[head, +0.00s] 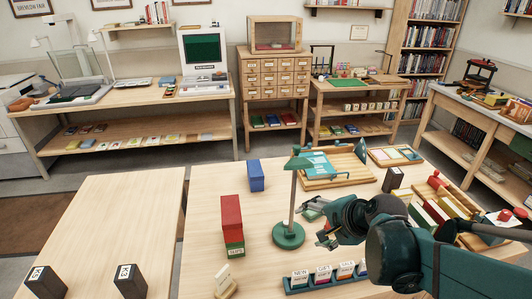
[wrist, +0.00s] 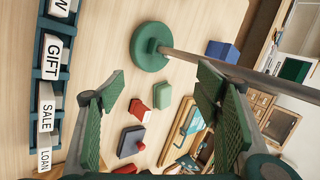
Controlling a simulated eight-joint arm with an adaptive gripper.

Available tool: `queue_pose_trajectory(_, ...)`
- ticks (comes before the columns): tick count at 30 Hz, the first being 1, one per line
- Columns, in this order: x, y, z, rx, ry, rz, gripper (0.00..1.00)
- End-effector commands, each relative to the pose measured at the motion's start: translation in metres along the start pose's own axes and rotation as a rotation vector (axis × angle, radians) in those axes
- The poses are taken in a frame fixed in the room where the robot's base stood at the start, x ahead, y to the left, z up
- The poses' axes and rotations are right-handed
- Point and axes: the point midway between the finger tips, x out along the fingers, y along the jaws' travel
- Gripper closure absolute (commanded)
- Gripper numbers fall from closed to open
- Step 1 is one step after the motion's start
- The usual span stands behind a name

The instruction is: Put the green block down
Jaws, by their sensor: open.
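In the head view a green block (head: 234,243) with a white label stands on the table, left of a green lamp, directly below a red block (head: 231,212). My gripper (head: 319,226) is right of the lamp, apart from that stack. In the wrist view the green fingers (wrist: 160,100) are spread wide, with nothing held between them. A small green block (wrist: 163,96) shows beyond the fingers, beside a red block with a white face (wrist: 138,110). My arm hides that spot in the head view, so I cannot tell whether they touch.
The green lamp (head: 288,235) stands close to my gripper; its pole crosses the wrist view. A blue block (head: 256,176) stands behind it. A rack of labelled cards (head: 325,284) lies at the front. Trays and coloured blocks (head: 440,208) crowd the right.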

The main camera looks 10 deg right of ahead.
Motion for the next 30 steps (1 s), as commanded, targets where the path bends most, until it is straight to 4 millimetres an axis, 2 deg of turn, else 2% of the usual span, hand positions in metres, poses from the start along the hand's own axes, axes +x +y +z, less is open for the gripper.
queue_pose_trajectory(15,-0.053,0.007,0.042,-0.626,0.054,0.120,0.37)
queue_pose_trajectory(24,-0.088,0.013,0.059,-0.995,0.077,0.189,0.37)
queue_pose_trajectory(30,-0.106,0.017,0.065,-1.179,0.086,0.224,0.37)
